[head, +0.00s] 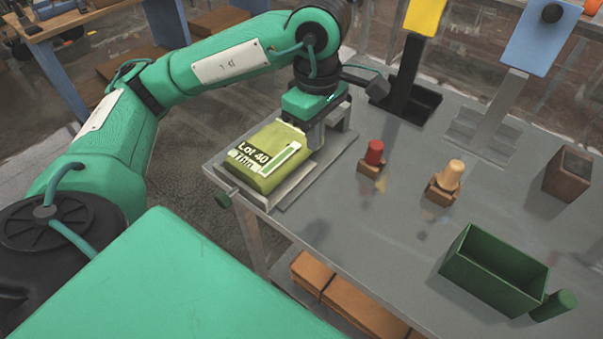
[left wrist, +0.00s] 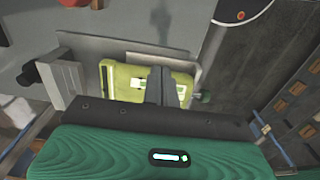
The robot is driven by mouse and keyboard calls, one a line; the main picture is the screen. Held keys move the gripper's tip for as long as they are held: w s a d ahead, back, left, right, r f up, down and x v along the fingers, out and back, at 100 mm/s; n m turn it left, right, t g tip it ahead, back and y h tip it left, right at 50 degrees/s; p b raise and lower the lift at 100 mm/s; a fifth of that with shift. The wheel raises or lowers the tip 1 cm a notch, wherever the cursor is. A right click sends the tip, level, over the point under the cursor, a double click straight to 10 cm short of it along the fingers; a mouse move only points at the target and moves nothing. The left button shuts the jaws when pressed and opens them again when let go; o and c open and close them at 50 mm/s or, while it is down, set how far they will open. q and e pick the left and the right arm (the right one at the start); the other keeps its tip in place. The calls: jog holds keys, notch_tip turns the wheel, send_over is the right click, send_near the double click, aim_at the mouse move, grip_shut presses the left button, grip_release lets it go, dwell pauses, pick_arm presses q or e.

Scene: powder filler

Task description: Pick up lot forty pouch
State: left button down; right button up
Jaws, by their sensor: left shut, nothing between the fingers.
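The green pouch labelled "Lot 40" (head: 262,160) lies flat on a grey tray (head: 300,186) at the table's near left corner. My left gripper (head: 318,135) is at the pouch's far right edge in the head view, with its fingers pointing down. In the left wrist view the pouch (left wrist: 122,82) lies behind the dark closed fingers (left wrist: 161,88), which cover part of it. The left gripper is shut and empty. I cannot tell whether the fingertips touch the pouch. My right gripper is not in view.
On the grey table (head: 350,235) stand a red-topped piece (head: 374,153), a tan-topped piece (head: 449,176), a brown block (head: 568,173) and an open green box (head: 492,270). A yellow panel (head: 425,15) and a blue panel (head: 540,35) stand at the back.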

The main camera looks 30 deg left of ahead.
pick_arm(q)
jog(key=f, duration=0.2)
jog(key=b, duration=0.2)
send_near(298, 181)
jog(key=d+f, duration=0.1)
jog(key=f, duration=0.1)
jog(key=d+f, duration=0.1)
jog(key=f, duration=0.1)
jog(key=d+f, duration=0.2)
jog(key=shift+s+f, duration=0.2)
jog(key=shift+s, duration=0.05)
jog(key=shift+w+a+r+p, duration=0.15)
jog(key=shift+a+p, duration=0.45)
jog(key=shift+a, duration=1.35)
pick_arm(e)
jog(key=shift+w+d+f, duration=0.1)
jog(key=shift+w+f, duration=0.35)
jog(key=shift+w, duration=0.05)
